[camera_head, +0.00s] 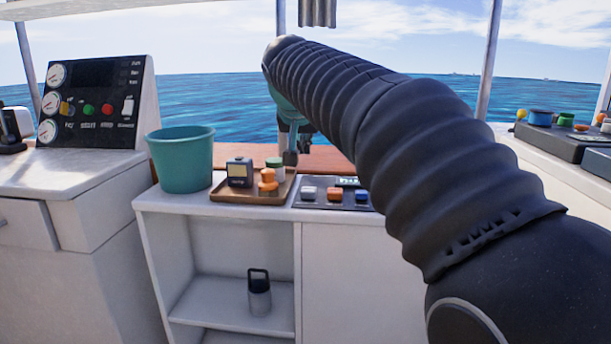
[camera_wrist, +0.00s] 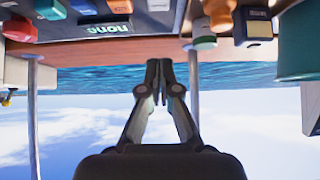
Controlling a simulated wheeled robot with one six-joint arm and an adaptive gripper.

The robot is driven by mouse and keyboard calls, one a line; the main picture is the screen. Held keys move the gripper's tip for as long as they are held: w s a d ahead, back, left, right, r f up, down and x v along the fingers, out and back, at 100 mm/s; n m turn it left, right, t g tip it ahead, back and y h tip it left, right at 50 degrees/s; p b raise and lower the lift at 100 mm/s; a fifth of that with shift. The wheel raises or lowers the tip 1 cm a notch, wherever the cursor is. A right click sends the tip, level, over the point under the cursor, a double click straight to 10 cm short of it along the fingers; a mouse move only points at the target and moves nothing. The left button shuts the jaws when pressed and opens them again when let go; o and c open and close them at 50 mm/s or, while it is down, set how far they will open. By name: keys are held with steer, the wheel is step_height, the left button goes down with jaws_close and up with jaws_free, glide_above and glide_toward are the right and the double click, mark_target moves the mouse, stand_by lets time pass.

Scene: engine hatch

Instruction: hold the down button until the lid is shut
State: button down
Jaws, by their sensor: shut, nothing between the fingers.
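A dark button panel (camera_head: 325,205) lies on the white counter, with a pale button (camera_head: 309,193), an orange button (camera_head: 335,195) and a blue button (camera_head: 362,196) in a row. A small label with bright writing (camera_head: 348,182) sits behind them. I cannot read which button is down. The panel's label also shows upside down in the wrist view (camera_wrist: 104,28). My gripper (camera_wrist: 158,64) is shut and empty, its fingertips clear of the panel. In the head view my arm hides most of the gripper and the panel's right end. I cannot make out the lid.
A brown tray (camera_head: 222,197) with a small device (camera_head: 240,172) and jars lies left of the panel. A teal bucket (camera_head: 181,160) stands farther left. A gauge console (camera_head: 95,100) is at far left. A flask (camera_head: 259,292) stands on the shelf below.

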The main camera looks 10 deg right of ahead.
glide_above(308, 188)
steer(key=s, duration=0.2)
steer(key=f, duration=0.6)
steer(key=shift+s+a+f+b, duration=0.2)
steer(key=shift+a+f+b, duration=0.15)
steer(key=shift+f+b, duration=0.05)
step_height(308, 188, down, 3)
steer(key=shift+w+f+b, duration=0.1)
steer(key=shift+w+b, duration=0.05)
steer(key=shift+b, duration=0.25)
steer(key=shift+f, duration=0.55)
steer(key=shift+f, duration=0.1)
